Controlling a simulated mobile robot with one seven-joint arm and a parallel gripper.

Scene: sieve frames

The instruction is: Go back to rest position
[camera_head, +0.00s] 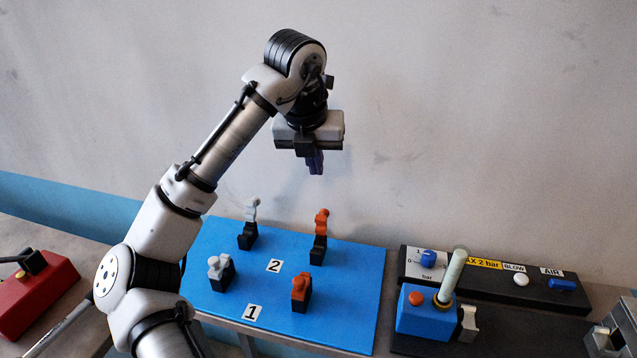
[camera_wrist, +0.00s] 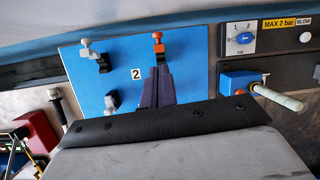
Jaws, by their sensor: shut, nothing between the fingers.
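My gripper (camera_head: 316,163) hangs in the air above the back of the blue board (camera_head: 350,290), pointing down, shut and empty. In the wrist view its dark fingers (camera_wrist: 157,86) lie together over the board (camera_wrist: 195,62). My arm reaches up from the lower left and bends over at the top. The fingers appear well clear of everything below in the head view.
The board carries grey clamps (camera_head: 249,224) (camera_head: 220,272) and orange clamps (camera_head: 319,237) (camera_head: 301,292), with labels 1 and 2. Right stand a blue block with a pale green rod (camera_head: 453,274) and a black air panel (camera_head: 490,283). A red box (camera_head: 45,295) is left. A wall stands behind.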

